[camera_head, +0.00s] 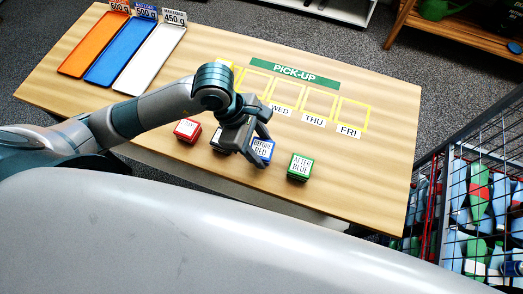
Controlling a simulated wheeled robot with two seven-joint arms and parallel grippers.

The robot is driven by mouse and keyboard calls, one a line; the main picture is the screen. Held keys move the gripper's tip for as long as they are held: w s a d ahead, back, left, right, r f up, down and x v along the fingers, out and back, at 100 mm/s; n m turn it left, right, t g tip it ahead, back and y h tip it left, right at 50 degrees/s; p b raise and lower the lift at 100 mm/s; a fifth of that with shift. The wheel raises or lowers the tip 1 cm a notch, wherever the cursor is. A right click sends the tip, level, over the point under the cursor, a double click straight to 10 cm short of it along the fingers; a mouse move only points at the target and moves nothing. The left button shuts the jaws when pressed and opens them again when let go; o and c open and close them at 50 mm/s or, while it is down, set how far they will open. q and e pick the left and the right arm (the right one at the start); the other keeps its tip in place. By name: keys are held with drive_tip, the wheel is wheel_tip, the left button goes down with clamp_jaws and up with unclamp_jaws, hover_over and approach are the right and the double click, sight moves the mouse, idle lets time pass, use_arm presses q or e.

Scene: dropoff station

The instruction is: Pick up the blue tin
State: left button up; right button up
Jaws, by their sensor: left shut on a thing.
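The blue tin (263,148) has a white label that reads roughly "BEFORE RED". It is at the front part of the wooden table (380,185), between a dark tin and a green tin. My left gripper (256,155) reaches down over it from the left and is shut on it. The fingers hide part of the tin's left side. I cannot tell whether the tin touches the table. My right gripper is not in view.
A red tin (187,131) and a partly hidden dark tin (217,140) stand left; a green tin (300,167) stands right. Orange (93,45), blue (121,50) and white (150,60) trays lie at the back left. Yellow-outlined slots under a PICK-UP sign (294,72) are empty where visible.

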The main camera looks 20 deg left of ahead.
sight(268, 159)
use_arm(q)
drive_tip(key=s+r, duration=0.1)
drive_tip(key=s+d+r, duration=0.1)
drive_tip(key=r, duration=0.1)
drive_tip(key=shift+s+d+r, duration=0.15)
drive_tip(key=shift+s+r, duration=0.05)
drive_tip(key=s+d+r+p, duration=0.4)
drive_tip(key=s+p, duration=0.4)
drive_tip(key=p, duration=0.3)
drive_tip(key=shift+r, duration=0.55)
